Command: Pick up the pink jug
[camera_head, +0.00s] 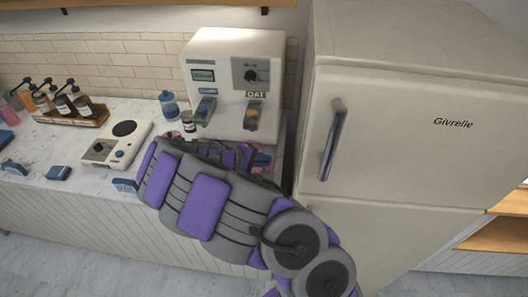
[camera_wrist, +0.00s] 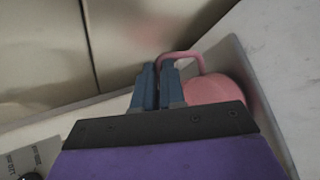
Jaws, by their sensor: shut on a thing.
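The pink jug (camera_wrist: 214,90) shows in the wrist view, just beyond and to the right of my fingers. Its curved pink handle (camera_wrist: 181,56) passes at the fingertips. My gripper (camera_wrist: 159,72) is shut, with its blue fingers close together on the handle. The lower part of the jug is hidden behind my gripper's dark front plate. In the head view, only a small bit of pink (camera_head: 262,160) shows beside my arm, below the coffee machine. My arm hides most of the jug and the fingers there.
The cream coffee machine (camera_head: 232,75) stands behind my arm, with the large fridge (camera_head: 410,120) close on the right. A scale (camera_head: 117,143), a blue-lidded jar (camera_head: 169,105) and a bottle rack (camera_head: 70,116) stand on the counter to the left.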

